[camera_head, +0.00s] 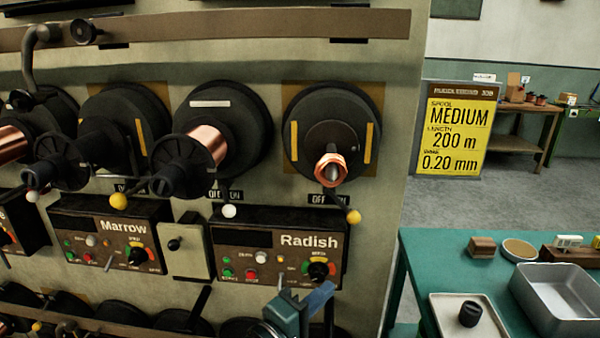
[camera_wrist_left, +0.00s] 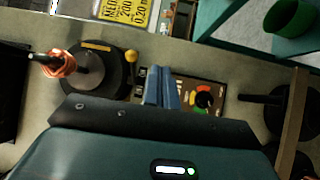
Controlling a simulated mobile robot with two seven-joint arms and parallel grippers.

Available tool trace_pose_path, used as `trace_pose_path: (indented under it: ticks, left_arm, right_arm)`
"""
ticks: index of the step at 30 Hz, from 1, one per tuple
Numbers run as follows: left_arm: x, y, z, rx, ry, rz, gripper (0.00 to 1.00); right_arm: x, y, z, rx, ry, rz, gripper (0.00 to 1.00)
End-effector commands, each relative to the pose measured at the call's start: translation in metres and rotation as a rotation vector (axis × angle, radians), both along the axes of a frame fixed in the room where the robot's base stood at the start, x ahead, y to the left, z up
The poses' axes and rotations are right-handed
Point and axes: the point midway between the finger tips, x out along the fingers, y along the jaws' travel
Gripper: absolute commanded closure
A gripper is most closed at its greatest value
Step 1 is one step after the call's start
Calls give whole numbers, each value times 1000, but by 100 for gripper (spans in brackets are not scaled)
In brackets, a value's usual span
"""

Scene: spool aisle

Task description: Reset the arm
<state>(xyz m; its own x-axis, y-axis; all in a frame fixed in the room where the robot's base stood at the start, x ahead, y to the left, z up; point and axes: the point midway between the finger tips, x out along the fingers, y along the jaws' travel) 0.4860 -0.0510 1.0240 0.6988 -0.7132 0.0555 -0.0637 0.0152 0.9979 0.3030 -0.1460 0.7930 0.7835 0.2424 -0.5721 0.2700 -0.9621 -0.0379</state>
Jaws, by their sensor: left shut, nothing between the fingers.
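My left gripper (camera_head: 320,299) is at the bottom of the head view, in front of the lower edge of the Radish control panel (camera_head: 280,252). Its blue fingers are together and empty; they also show in the left wrist view (camera_wrist_left: 161,80), beside the panel's coloured dial (camera_wrist_left: 204,99). Above the panel is a black winding disc (camera_head: 345,110) with a copper-coloured piece (camera_head: 331,168) on its spindle and no spool. A lever with a yellow knob (camera_head: 354,216) sits below that disc. My right gripper is not in view.
The Marrow panel (camera_head: 110,240) and spindles with copper spools (camera_head: 207,142) are to the left. A green table (camera_head: 415,255) at right holds a metal tray (camera_head: 560,300) and a white tray (camera_head: 450,318) with a black knob. A yellow sign (camera_head: 452,130) stands behind. Grey floor (camera_head: 540,190) is open beyond.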

Motion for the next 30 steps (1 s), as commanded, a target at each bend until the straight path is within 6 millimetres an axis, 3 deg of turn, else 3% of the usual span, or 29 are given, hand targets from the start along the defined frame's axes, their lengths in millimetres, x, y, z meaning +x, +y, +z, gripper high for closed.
trace_pose_path:
  ticks: [1,6,9,12,18,30]
  left_arm:
    - [-11,16,-31,105,-17,47,100]
    - [-61,84,-128,617,-133,156,100]
    - [-100,123,-173,927,-186,145,100]
    - [-137,156,-203,1187,-233,94,100]
    - [-179,192,-228,1475,-292,-7,100]
    - [-184,197,-231,1512,-301,-23,100]
  right_arm:
    - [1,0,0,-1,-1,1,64]
    - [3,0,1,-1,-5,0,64]
    - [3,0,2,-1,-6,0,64]
    - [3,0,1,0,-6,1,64]
    - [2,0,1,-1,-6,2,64]
    - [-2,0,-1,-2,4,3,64]
